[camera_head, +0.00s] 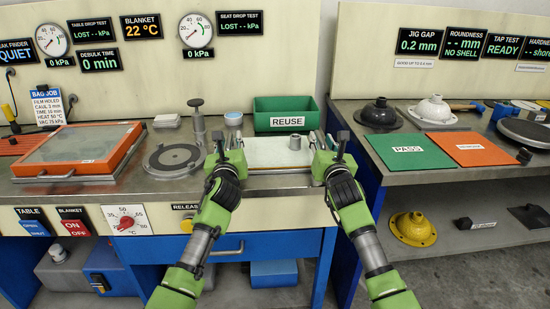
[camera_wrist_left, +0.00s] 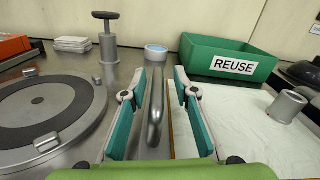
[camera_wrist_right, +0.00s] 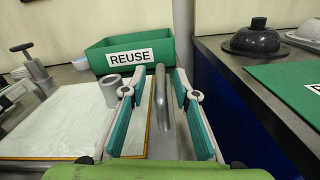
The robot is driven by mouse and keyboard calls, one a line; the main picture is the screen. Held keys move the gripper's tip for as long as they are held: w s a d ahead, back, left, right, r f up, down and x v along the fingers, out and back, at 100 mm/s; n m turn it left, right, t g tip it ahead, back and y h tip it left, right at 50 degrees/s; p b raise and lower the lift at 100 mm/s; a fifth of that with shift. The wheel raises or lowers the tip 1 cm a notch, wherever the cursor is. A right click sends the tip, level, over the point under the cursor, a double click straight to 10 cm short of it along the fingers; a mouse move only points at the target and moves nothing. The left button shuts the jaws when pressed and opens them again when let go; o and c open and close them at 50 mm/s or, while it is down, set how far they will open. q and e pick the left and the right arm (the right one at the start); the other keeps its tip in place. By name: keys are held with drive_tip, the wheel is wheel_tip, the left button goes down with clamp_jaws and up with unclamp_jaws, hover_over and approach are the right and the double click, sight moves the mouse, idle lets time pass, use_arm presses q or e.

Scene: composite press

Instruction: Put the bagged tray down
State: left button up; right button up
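The bagged tray (camera_head: 265,155) is a flat white-covered panel with a thin orange-brown edge, lying level at the right end of the left bench. It also shows in the left wrist view (camera_wrist_left: 250,120) and the right wrist view (camera_wrist_right: 60,120). A grey metal cylinder (camera_head: 295,142) stands on it. My left gripper (camera_head: 226,143) is open, its fingers on either side of the tray's left grey handle (camera_wrist_left: 155,110). My right gripper (camera_head: 331,142) is open, its fingers on either side of the right handle (camera_wrist_right: 161,100). Gaps show beside both handles. The tray's underside is hidden.
A green REUSE bin (camera_head: 286,112) stands right behind the tray. A round grey plate (camera_head: 174,158) and an orange-framed press (camera_head: 85,150) are to the left. A gap separates this bench from the right bench, with green (camera_head: 408,151) and orange (camera_head: 468,149) mats.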

drive_tip(key=shift+f, duration=0.15)
use_arm(q)
drive_tip(key=shift+s, duration=0.55)
drive_tip(key=s, duration=0.7)
drive_tip(key=s+d, duration=0.1)
drive_tip(key=s, duration=0.2)
drive_tip(key=shift+s, duration=0.35)
drive_tip(key=shift+d, duration=0.1)
use_arm(e)
drive_tip(key=s, duration=0.4)
drive_tip(key=s+d, duration=0.1)
drive_tip(key=s, duration=0.7)
drive_tip(key=shift+d, duration=0.15)
